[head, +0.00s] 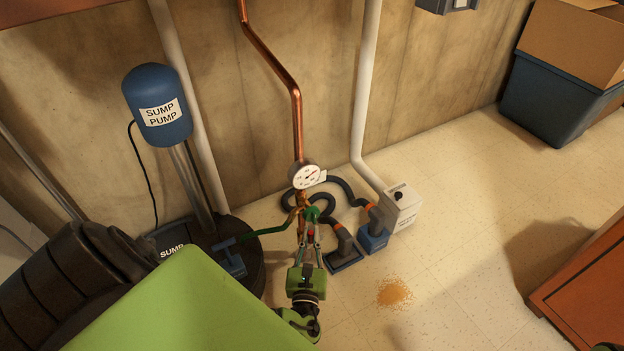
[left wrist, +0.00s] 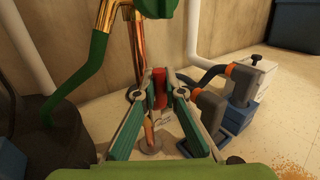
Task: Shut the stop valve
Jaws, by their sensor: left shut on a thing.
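A copper pipe (head: 297,120) runs down the wall to a round white gauge (head: 307,177). Below the gauge is the stop valve, with a green part (head: 312,213) and a red handle (head: 310,234). My left gripper (head: 311,238) is shut on the red handle. In the left wrist view the red handle (left wrist: 159,88) stands between the two fingertips (left wrist: 163,96), beside the copper pipe (left wrist: 134,40). The fingers partly hide the handle, and I cannot tell its exact angle to the pipe.
A green hose (head: 268,231) runs left from the valve towards the black sump pit (head: 250,270). The blue sump pump (head: 157,105) stands at left. Black hoses, blue fittings (head: 374,238) and a white box (head: 401,207) are close on the right. Floor beyond is mostly clear.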

